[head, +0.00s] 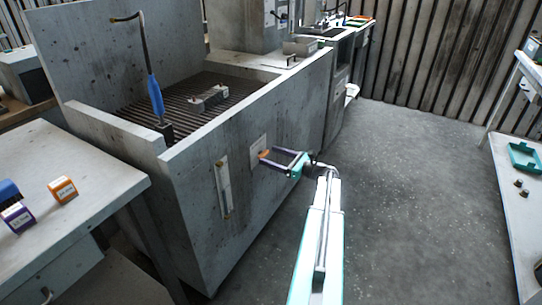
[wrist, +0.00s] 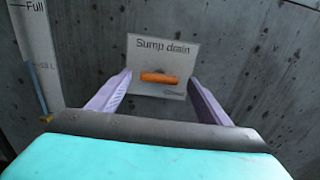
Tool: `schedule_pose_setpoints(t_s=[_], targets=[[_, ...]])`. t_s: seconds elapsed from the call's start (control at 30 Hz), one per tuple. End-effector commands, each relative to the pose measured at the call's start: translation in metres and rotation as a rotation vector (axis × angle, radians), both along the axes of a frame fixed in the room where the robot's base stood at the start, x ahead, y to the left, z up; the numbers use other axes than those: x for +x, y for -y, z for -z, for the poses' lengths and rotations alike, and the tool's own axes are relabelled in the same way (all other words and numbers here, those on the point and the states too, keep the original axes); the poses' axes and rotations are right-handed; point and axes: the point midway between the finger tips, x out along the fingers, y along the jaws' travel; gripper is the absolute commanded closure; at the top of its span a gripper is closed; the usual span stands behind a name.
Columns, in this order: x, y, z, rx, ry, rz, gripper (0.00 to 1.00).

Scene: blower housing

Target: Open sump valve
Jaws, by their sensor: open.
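The sump valve shows as an orange handle (wrist: 159,78) lying horizontally on a pale plate (wrist: 163,50) marked "Sump drain" in the wrist view. Smaller print under the handle is too small to read for sure. In the head view the orange handle (head: 264,154) is partly seen on the front wall of the concrete tank. My gripper (head: 283,157) is open in front of the plate. In the wrist view its two fingers (wrist: 160,82) stand to the left and right of the handle, apart from it. Whether the fingertips reach the handle's depth I cannot tell.
A level gauge (head: 223,188) marked "Full" is on the tank wall left of the plate. The tank (head: 240,130) has a grate and a blue-handled hose (head: 155,95). A table (head: 60,165) with small boxes stands at left. Floor (head: 410,170) at right is clear.

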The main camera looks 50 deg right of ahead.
Motion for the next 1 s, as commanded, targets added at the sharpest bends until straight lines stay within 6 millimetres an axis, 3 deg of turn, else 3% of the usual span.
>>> schedule_pose_setpoints(t_s=[0.2, 0.53, 0.77, 0.8, 0.83, 1.0], targets=[[0.015, -0.004, 0.0, 0.0, 0.0, -0.001, 0.28], [0.017, -0.005, 0.0, 0.0, 0.0, -0.001, 0.28], [0.017, -0.005, 0.0, 0.0, 0.0, -0.002, 0.67], [0.017, -0.005, 0.0, 0.0, 0.0, -0.002, 0.69], [0.02, 0.013, 0.001, -0.001, 0.0, -0.001, 0.69], [0.017, 0.0, -0.001, -0.009, 0.003, 0.005, 0.69]])
